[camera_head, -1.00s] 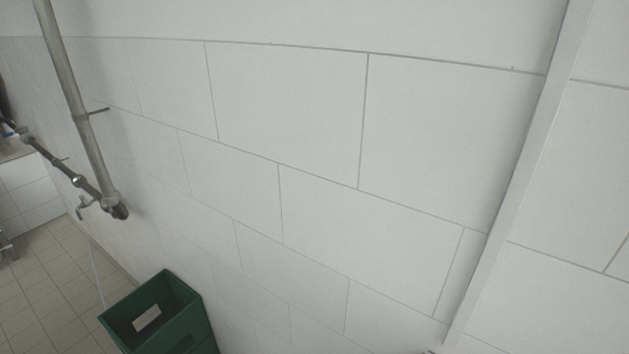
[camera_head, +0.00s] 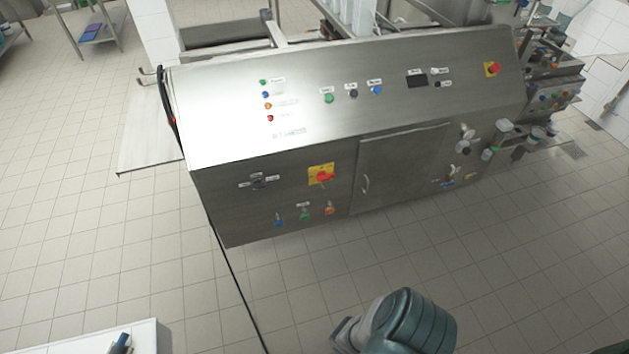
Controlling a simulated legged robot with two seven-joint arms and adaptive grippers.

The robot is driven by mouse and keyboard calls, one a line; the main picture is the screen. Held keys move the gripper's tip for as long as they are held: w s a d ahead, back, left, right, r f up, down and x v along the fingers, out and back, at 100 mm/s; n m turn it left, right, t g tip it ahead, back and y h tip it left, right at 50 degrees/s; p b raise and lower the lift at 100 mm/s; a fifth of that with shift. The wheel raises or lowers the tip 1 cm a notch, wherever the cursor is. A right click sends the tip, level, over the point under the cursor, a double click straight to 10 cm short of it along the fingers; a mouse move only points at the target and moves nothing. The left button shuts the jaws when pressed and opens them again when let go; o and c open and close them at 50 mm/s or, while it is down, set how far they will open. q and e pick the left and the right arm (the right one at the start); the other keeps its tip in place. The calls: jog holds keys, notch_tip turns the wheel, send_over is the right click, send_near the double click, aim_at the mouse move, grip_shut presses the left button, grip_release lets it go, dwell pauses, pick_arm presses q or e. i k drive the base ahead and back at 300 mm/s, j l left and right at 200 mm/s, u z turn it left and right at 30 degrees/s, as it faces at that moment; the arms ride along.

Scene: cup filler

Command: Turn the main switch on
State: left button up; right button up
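A red rotary switch on a yellow plate (camera_head: 322,174) is on the lower front of the steel cup filler machine (camera_head: 240,105). It looks like the main switch; I cannot read its label or its position well. A smaller black rotary knob (camera_head: 259,183) is to its left, and blue, green and orange buttons (camera_head: 304,216) are below it. A dark teal arm part of mine shows at the bottom, well short of the machine. Neither of my grippers shows in this view.
A cabinet door (camera_head: 400,165) is right of the switch. Tiled floor (camera_head: 290,275) lies clear before the machine. A white surface (camera_head: 140,338) is at bottom left.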

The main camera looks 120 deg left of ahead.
aim_at(321, 176)
jog(key=u, duration=3.9)
